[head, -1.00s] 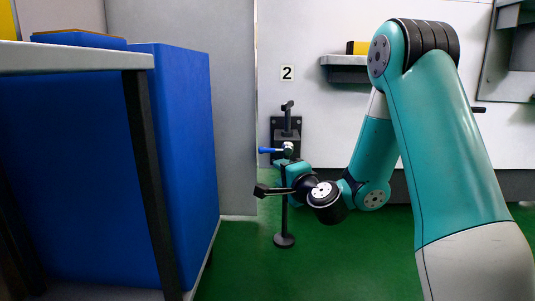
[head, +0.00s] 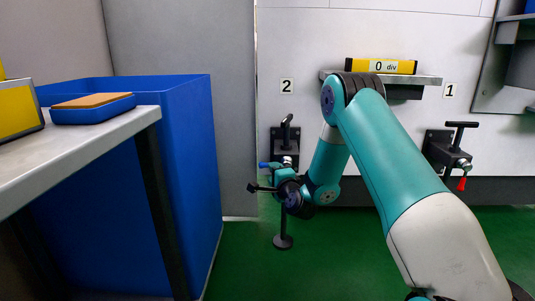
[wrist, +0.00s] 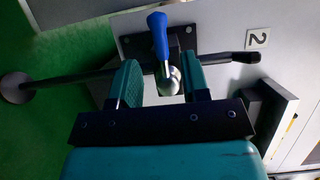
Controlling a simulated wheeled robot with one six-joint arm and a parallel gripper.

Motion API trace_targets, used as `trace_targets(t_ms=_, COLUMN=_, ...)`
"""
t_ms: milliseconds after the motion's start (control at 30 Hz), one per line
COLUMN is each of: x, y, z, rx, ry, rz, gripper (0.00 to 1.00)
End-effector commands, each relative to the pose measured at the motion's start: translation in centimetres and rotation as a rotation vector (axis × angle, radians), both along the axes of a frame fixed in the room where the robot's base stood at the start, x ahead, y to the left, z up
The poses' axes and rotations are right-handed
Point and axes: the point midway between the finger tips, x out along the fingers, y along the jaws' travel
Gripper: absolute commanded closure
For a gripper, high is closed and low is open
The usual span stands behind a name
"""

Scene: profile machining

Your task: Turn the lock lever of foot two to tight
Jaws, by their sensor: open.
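Foot two is a black wall bracket (head: 288,146) with an upright rod and a round foot pad (head: 283,242) at floor level, beside the label 2 (head: 286,87). Its lock lever has a blue handle (head: 264,165) that points left in the head view. My gripper (head: 284,172) is at the lever and partly covers it. In the wrist view, my open gripper (wrist: 160,80) has its teal fingers on either side of the lever's silver hub (wrist: 169,81). The blue handle (wrist: 159,36) stands out past the fingertips. Contact with the lever cannot be told.
A blue bin (head: 185,180) and a grey table (head: 85,150) with a sponge-topped blue block (head: 92,108) fill the left. A shelf (head: 425,80) holds a yellow level reading 0 div (head: 380,66). Foot one (head: 445,148), with a red lever (head: 462,184), is at right.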

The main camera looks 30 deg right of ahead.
Motion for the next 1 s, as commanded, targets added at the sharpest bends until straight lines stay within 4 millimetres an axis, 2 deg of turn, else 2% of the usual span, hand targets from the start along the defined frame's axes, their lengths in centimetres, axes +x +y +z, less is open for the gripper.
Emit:
trace_targets(t_ms=33, x=0.7, y=0.0, z=0.8, rx=-0.002, ry=0.0, rz=0.001, gripper=0.57)
trace_targets(t_ms=133, x=1.9, y=-0.2, z=0.2, rx=-0.003, ry=0.0, rz=0.005, gripper=0.57)
trace_targets(t_ms=500, x=5.9, y=-1.1, z=-0.2, rx=0.0, ry=-0.002, rz=0.001, gripper=0.57)
trace_targets(t_ms=867, x=6.4, y=-1.3, z=0.0, rx=0.001, ry=0.0, rz=-0.001, gripper=0.57)
trace_targets(t_ms=1000, x=6.4, y=-1.3, z=0.0, rx=0.001, ry=0.0, rz=-0.001, gripper=0.9)
